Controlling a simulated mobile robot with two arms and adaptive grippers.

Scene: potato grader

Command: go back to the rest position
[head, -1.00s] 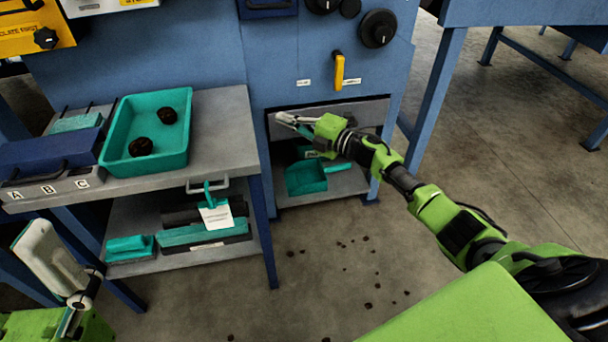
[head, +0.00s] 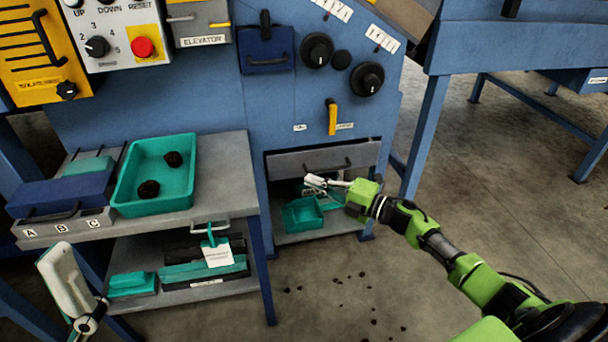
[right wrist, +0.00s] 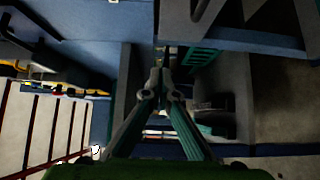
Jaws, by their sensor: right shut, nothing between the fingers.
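My right gripper (head: 312,183) reaches in from the right in the head view. Its fingers are together and hold nothing. It hangs in front of the opening low in the blue machine, just below the grey flap (head: 290,163) with a dark handle. In the right wrist view the closed fingertips (right wrist: 165,84) point away from the camera; that view is dark and cluttered. A pale link of my left arm shows at the lower left of the head view; the left gripper itself is not seen.
A teal scoop (head: 302,214) lies in the low opening below my right gripper. At left, a teal tray (head: 178,190) with two dark lumps sits on a grey bench (head: 228,170). Dark crumbs lie on the floor. Open floor is at right beyond a blue leg (head: 424,135).

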